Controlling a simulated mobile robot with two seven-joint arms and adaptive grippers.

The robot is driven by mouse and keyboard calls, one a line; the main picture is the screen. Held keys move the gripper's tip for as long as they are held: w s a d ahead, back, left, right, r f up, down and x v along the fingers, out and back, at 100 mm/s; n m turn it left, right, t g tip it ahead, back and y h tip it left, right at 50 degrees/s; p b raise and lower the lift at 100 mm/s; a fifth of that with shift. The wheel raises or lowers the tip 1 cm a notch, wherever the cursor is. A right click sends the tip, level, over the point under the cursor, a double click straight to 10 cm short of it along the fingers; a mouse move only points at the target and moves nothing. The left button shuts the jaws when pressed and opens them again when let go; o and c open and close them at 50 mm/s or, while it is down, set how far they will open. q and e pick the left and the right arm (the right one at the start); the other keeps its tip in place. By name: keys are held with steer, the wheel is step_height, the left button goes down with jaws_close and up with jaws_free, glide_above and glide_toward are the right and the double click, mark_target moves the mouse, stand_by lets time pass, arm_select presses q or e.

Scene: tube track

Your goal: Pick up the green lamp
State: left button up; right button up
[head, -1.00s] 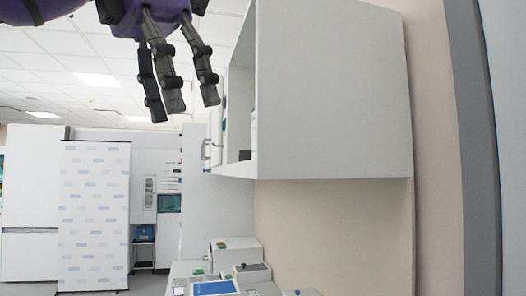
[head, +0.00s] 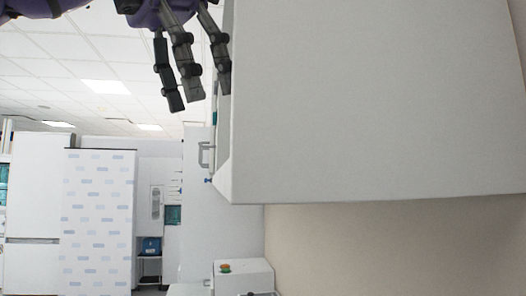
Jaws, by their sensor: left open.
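My left gripper (head: 196,92) hangs at the top of the head view, fingers pointing down. It is open and empty, close to the left edge of the white wall cabinet. One finger overlaps the cabinet's edge in the picture; I cannot tell whether they touch. I see no green lamp that I can make out. A small green and orange spot (head: 225,267) sits on a white box-shaped device at the bottom, too small to identify. My right gripper is not in view.
The large white wall cabinet (head: 370,110) fills the upper right. Below it are a bare beige wall (head: 390,250) and the white device (head: 252,276). A patterned white panel (head: 98,225) and a blue item on a stand (head: 151,246) are at the back left.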

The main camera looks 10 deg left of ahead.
arm_select(q)
steer(key=w+d, duration=0.2)
steer(key=w, duration=0.1)
steer(key=w+d, duration=0.2)
steer(key=w, duration=0.1)
steer(key=w+d, duration=0.2)
steer(key=w, duration=0.1)
steer(key=shift+w+f, duration=0.2)
steer(key=shift+w, duration=0.05)
steer(key=shift+w+d+f, duration=0.15)
steer(key=shift+w+f, duration=0.05)
steer(key=shift+f, duration=0.2)
steer(key=shift+x, duration=2.15)
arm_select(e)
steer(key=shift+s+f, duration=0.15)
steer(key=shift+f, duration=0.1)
arm_select(q)
steer(key=shift+c, duration=0.4)
steer(key=c, duration=1.1)
